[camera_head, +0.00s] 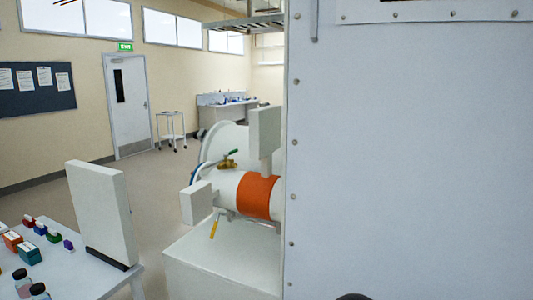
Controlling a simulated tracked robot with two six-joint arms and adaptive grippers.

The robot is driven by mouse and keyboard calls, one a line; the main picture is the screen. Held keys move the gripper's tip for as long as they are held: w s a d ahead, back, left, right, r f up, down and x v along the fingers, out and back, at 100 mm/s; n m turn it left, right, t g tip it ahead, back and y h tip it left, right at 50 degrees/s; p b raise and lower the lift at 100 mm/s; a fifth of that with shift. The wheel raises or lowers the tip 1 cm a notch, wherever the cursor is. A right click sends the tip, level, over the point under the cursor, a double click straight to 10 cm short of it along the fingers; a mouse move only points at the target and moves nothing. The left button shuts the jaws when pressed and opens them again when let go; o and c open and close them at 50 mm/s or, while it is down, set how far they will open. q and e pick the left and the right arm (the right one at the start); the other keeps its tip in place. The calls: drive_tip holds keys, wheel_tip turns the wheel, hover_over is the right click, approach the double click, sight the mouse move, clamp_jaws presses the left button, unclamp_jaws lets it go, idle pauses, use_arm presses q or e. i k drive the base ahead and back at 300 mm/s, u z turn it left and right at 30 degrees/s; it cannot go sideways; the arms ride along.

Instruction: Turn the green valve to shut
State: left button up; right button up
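The green valve is a small brass valve (228,165) with a green lever (231,153). It sits on top of a white horizontal cylinder (227,188) with an orange band (258,196), left of the large pale panel. The lever looks roughly level and tilts slightly; at this size I cannot tell whether it lies along or across its pipe. Neither of my grippers can be made out in this view, and nothing touches the valve. A sliver of something dark shows at the bottom edge, too little to identify.
A large pale riveted panel (410,160) fills the right side. A yellow handle (214,228) hangs below the cylinder. At the lower left, a table (75,275) bears small coloured boxes, bottles and an upright white slab (98,208). Open floor (150,190) lies behind.

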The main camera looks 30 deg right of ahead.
sight(225, 155)
drive_tip(key=i, duration=1)
drive_tip(key=z, duration=0.1)
